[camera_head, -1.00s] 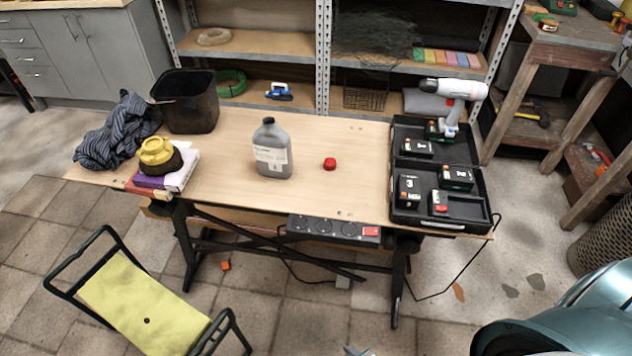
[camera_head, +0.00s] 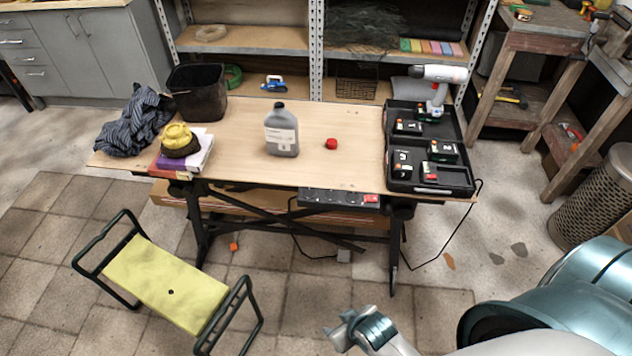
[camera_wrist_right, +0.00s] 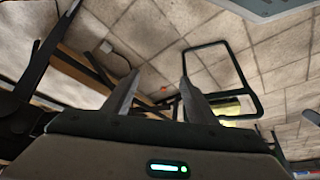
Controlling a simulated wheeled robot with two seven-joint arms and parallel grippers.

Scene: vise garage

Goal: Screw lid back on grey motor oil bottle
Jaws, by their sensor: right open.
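The grey motor oil bottle (camera_head: 282,132) stands upright on the workbench (camera_head: 235,125), with a white label and a dark neck. A red lid (camera_head: 331,144) lies on the bench top to the right of the bottle, apart from it. My right gripper (camera_head: 338,328) is low at the bottom of the head view, in front of the bench and well short of bottle and lid. In the right wrist view its two fingers (camera_wrist_right: 158,92) are spread with nothing between them. My left gripper is not in view.
A black tool case (camera_head: 430,186) with a drill lies open at the bench's right. A black bin (camera_head: 198,92), striped cloth (camera_head: 135,120) and books with a yellow-topped item (camera_head: 178,138) fill the left. A yellow folding seat (camera_head: 165,285) stands on the floor.

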